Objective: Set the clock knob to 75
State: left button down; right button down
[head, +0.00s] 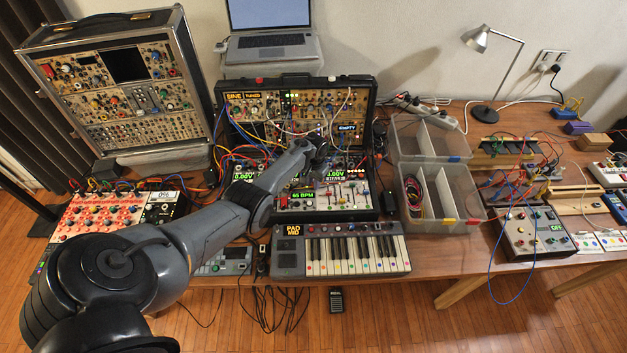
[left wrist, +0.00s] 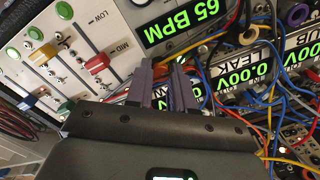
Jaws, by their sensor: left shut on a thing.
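A green clock display (head: 300,196) reads 65 BPM on the lower panel of the open black synth case (head: 325,216). It also shows large in the left wrist view (left wrist: 180,22). My left gripper (left wrist: 162,72) reaches down to the clock panel beside this display. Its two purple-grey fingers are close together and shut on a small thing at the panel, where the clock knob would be. My right gripper is in neither view.
Sliders with coloured caps (left wrist: 97,63) stand close beside the fingers. Patch cables (left wrist: 232,50) and voltage displays (left wrist: 240,72) lie on the other side. A small keyboard (head: 341,250) is in front of the case, and clear plastic bins (head: 440,215) stand to its right.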

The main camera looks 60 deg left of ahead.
pick_arm(q)
jog(key=m, duration=0.3)
jog(key=shift+m, duration=0.3)
dwell(0.3)
jog(key=shift+f, duration=0.1)
jog(key=c, duration=1)
grip_release()
jog(key=r+p, duration=0.2)
jog(key=r, duration=0.3)
jog(key=r+p, duration=0.3)
jog(key=r, duration=0.3)
jog(key=shift+d, duration=0.2)
